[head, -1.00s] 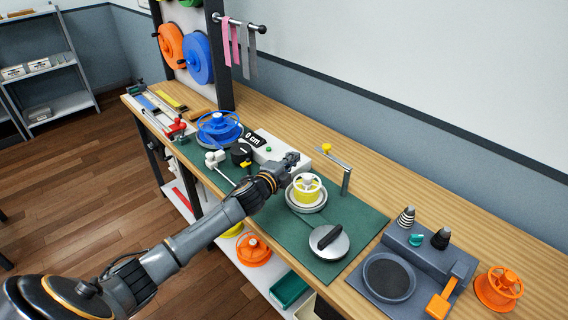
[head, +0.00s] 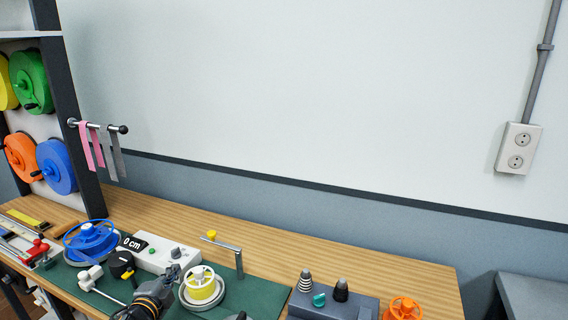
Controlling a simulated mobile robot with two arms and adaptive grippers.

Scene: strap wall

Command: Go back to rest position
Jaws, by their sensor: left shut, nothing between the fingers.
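My left gripper (head: 172,277) shows low in the head view, over the green mat (head: 262,298) on the wooden workbench (head: 300,255). It is shut and empty. It is just left of the yellow spool (head: 201,284) on its round grey holder; I cannot tell whether they touch. Most of my left arm is below the picture's edge. My right gripper is not in view.
A white meter box (head: 160,254) and a blue reel (head: 91,241) stand behind and left of the gripper. A metal post with a yellow knob (head: 211,235) stands to the right. A grey tool block (head: 335,303) and an orange spool (head: 403,308) are farther right.

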